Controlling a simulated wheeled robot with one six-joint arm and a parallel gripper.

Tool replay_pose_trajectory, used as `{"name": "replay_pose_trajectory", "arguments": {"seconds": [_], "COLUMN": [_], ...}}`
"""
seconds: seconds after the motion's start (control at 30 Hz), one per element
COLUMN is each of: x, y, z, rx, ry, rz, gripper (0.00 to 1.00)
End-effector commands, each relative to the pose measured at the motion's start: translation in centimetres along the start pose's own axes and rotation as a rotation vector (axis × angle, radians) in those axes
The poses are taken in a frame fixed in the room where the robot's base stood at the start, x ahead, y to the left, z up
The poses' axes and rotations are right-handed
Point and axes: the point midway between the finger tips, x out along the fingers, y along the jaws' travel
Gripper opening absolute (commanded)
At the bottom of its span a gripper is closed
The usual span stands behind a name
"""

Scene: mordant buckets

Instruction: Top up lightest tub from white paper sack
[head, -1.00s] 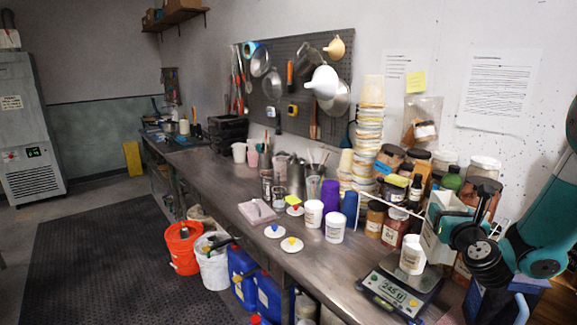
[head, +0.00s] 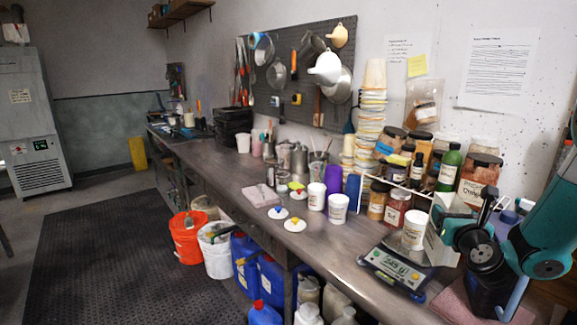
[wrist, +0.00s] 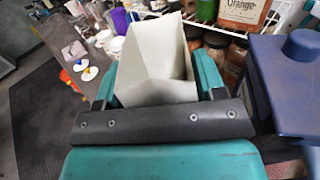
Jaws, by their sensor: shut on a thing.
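My gripper (wrist: 157,88) is shut on a white paper sack (wrist: 160,50), with a teal finger on each side of it. The sack's mouth is open towards the wrist camera; no contents can be made out inside. In the head view the sack (head: 441,232) is just right of a white labelled tub (head: 415,230), which stands upright on a digital scale (head: 392,268). The scale's display is lit, but its digits are blurred. Two similar white tubs, one (head: 317,196) and another (head: 338,209), stand upright further left on the bench. Their labels are unreadable.
Lids with a blue knob (head: 278,212) and a yellow knob (head: 295,225) lie on the bench (head: 255,222). Jars and a green bottle (head: 450,168) crowd a rack behind the scale. A stack of containers (head: 371,110) rises at the wall. The bench front left of the scale is clear.

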Motion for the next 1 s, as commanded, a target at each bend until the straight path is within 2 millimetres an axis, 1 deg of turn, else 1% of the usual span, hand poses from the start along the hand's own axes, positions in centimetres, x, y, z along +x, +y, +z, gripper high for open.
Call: {"name": "replay_pose_trajectory", "arguments": {"seconds": [0.03, 0.13, 0.2, 0.3, 1.0], "x": [0.0, 0.0, 0.0, 0.0, 0.0], "y": [-0.1, -0.1, -0.2, -0.2, -0.2], "z": [-2.1, -4.0, -4.7, -4.9, -4.7], "rx": [0.000, 0.000, 0.000, 0.000, 0.000], "ry": [0.000, 0.000, -0.001, -0.001, -0.001], "rz": [-0.001, -0.002, -0.002, -0.002, -0.002], "gripper": [0.14, 0.14, 0.14, 0.14, 0.14]}}
